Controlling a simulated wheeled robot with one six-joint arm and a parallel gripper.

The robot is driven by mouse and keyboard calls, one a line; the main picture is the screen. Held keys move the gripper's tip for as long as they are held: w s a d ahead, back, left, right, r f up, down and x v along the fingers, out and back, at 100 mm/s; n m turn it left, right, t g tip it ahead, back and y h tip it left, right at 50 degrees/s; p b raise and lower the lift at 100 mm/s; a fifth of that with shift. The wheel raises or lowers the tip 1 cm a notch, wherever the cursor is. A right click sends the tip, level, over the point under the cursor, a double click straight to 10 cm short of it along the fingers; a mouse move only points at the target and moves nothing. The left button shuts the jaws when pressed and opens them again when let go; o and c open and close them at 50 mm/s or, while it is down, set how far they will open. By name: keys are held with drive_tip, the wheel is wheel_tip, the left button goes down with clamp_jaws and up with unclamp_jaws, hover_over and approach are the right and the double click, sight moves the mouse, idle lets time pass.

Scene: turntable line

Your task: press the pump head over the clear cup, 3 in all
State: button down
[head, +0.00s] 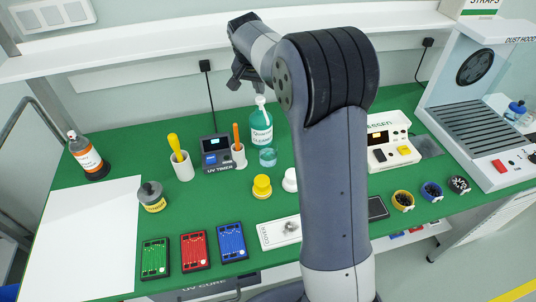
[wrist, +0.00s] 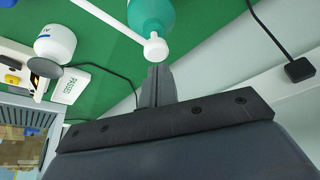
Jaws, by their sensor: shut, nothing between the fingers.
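A teal pump bottle (head: 261,128) with a white pump head (head: 260,100) stands upright on the green bench mat. The clear cup (head: 268,157), with pale blue in it, stands just in front of the bottle. My gripper (head: 235,86) is shut and empty, raised behind and to the left of the pump head. In the wrist view, the shut fingertips (wrist: 155,72) lie close to the white pump head (wrist: 156,47) on the teal bottle (wrist: 150,14). I cannot tell whether they touch. The cup is not clear in the wrist view.
A timer box (head: 216,150), a white pen cup (head: 239,156) and another white cup (head: 182,166) stand left of the bottle. A yellow knob-like piece (head: 262,187) is in front. A white instrument (head: 391,147) stands to the right. My arm hides part of the bench.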

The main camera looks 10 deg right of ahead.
wheel_tip(320, 180, up, 6)
drive_tip(key=p, duration=0.4)
drive_tip(key=shift+p, duration=0.4)
drive_tip(key=shift+f, duration=0.1)
